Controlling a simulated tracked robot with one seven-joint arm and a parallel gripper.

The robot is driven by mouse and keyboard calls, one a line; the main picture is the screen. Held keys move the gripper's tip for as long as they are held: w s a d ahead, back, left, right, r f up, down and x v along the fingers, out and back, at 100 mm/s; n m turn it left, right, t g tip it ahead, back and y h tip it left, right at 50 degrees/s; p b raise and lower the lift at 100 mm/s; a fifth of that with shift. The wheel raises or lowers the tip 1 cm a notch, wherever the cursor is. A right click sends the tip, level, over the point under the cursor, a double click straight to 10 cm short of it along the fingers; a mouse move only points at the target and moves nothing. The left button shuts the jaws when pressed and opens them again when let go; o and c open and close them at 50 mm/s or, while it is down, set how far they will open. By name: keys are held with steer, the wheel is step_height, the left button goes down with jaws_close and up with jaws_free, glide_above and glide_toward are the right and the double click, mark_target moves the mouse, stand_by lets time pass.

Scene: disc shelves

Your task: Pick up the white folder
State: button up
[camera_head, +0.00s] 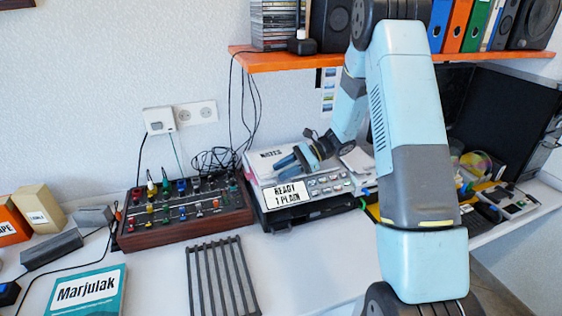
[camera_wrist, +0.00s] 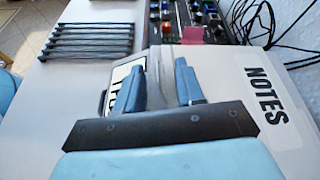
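A white folder marked NOTES (camera_head: 262,162) lies flat on top of a grey printer-like device (camera_head: 330,183). In the wrist view the folder (camera_wrist: 230,75) fills the middle and right, with its NOTES label toward the right. My gripper (camera_head: 290,162) is low over the folder's right side in the head view. In the wrist view my gripper (camera_wrist: 158,88) has its two blue fingers apart, with a gap and nothing clearly held between them. The folder's edge passes near the fingers; I cannot tell whether they touch it. My arm hides part of the device.
A mixer with coloured knobs (camera_head: 185,213) stands left of the device, with black cables behind. A grey slatted rack (camera_head: 222,277) and a teal Marjulak book (camera_head: 88,292) lie in front. An orange shelf (camera_head: 290,62) with upright folders hangs above.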

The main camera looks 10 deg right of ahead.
steer(key=shift+c, duration=0.5)
jaws_close()
